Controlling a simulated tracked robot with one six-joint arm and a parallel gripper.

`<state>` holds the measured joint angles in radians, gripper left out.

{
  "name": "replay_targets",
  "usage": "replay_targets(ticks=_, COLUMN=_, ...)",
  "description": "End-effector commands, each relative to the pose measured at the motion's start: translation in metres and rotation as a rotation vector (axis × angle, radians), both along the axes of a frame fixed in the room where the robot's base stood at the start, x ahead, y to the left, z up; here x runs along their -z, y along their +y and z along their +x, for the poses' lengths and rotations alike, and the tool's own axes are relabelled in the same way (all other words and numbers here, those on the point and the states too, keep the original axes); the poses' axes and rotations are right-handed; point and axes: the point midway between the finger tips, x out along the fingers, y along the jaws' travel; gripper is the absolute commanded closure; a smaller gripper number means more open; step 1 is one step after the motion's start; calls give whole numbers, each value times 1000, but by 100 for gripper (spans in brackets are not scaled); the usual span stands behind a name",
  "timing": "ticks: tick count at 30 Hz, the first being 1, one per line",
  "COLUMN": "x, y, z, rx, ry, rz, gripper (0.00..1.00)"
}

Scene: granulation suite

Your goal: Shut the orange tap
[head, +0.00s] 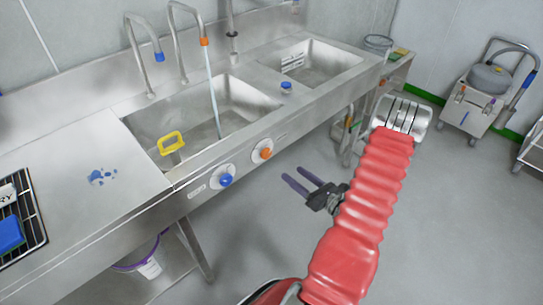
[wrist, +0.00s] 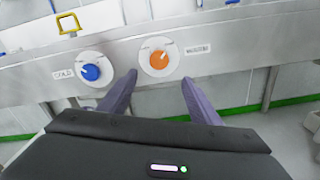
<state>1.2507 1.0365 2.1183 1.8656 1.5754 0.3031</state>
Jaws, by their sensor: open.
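The orange tap (head: 265,154) is a round knob on a white disc on the sink's steel front panel. It also shows in the wrist view (wrist: 159,59), ahead of my gripper and between the lines of its fingers. Water (head: 214,100) runs from the orange-banded spout (head: 204,42) into the left basin. My gripper (head: 300,181) is open and empty, with two purple fingers apart. In the head view it is in front of the panel, to the lower right of the orange tap and clear of it. The fingers (wrist: 158,80) also show in the wrist view.
A blue knob (head: 226,180) sits left of the orange one on the same panel. A yellow-handled object (head: 172,143) is at the left basin's front. A steel bench leg (head: 195,248) and purple-rimmed bucket (head: 147,262) stand below. The floor at right is clear up to a trolley (head: 474,107).

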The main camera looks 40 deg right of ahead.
Motion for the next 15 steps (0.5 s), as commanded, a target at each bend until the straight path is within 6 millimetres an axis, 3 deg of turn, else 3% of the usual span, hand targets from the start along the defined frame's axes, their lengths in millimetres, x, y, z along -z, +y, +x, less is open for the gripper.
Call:
replay_targets(ticks=8, x=-1, y=1, z=1, rx=-3, ry=0, rz=-2, gripper=43)
replay_targets(ticks=15, x=-1, y=2, z=17, rx=-6, ry=1, rz=-2, gripper=43)
